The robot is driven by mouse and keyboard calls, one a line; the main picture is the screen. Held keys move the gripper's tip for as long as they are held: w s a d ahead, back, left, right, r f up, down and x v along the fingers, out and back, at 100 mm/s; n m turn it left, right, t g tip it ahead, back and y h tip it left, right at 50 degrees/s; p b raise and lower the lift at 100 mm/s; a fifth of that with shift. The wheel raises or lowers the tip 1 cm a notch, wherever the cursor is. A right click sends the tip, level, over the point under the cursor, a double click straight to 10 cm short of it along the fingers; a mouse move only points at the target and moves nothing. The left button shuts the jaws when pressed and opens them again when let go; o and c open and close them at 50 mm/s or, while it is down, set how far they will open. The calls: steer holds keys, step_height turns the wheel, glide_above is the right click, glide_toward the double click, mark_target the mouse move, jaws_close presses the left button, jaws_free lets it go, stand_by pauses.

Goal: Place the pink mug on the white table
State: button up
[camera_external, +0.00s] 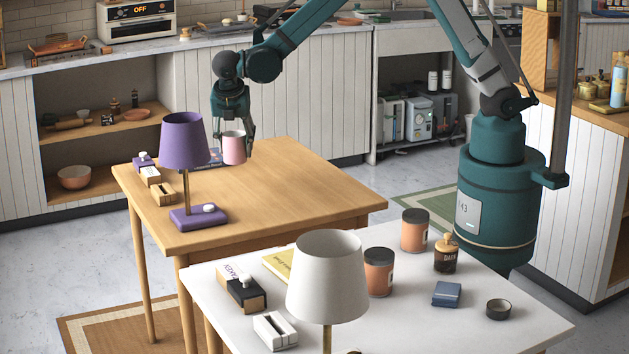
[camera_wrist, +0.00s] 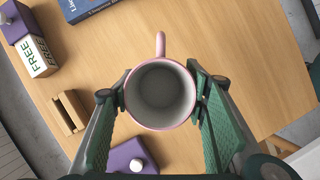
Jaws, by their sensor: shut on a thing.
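The pink mug (camera_external: 234,147) is held in my gripper (camera_external: 233,138) above the wooden table in the external view. In the wrist view the pink mug (camera_wrist: 160,94) sits upright between both fingers of my gripper (camera_wrist: 161,97), its handle pointing away and its grey inside empty. The white table (camera_external: 408,318) is in the foreground of the external view, apart from the mug. A purple lamp (camera_external: 184,141) stands on the wooden table just left of the mug.
The wooden table (camera_external: 290,190) also carries small boxes (camera_external: 150,176); a blue book (camera_wrist: 95,8) shows in the wrist view. The white table holds a white lamp (camera_external: 327,277), orange jars (camera_external: 379,273), a dark bottle (camera_external: 446,257), a blue box (camera_external: 447,294) and a small tin (camera_external: 498,309).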

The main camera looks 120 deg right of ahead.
step_height(320, 180, up, 18)
steer(key=r, duration=0.1)
steer(key=w+a+n+t, duration=0.1)
steer(key=w+a+n, duration=0.25)
steer(key=a, duration=1.15)
steer(key=w+a+n+t, duration=0.15)
steer(key=w+a, duration=0.35)
steer(key=a, duration=1)
steer(key=w+a+n, duration=0.3)
steer(key=w+a, duration=0.1)
steer(key=a, duration=1.2)
steer(key=s+a+n+t+p, duration=0.15)
steer(key=s+a, duration=0.35)
steer(key=a, duration=1)
steer(key=s+a+n, duration=0.3)
steer(key=s+a, duration=0.2)
steer(key=a, duration=1.1)
steer(key=s+a+n+t, duration=0.1)
steer(key=s+a+n, duration=0.25)
steer(key=a, duration=1.15)
step_height(320, 180, down, 19)
steer(key=s+m, duration=0.1)
steer(key=shift+a+y, duration=0.25)
steer(key=shift+y, duration=0.05)
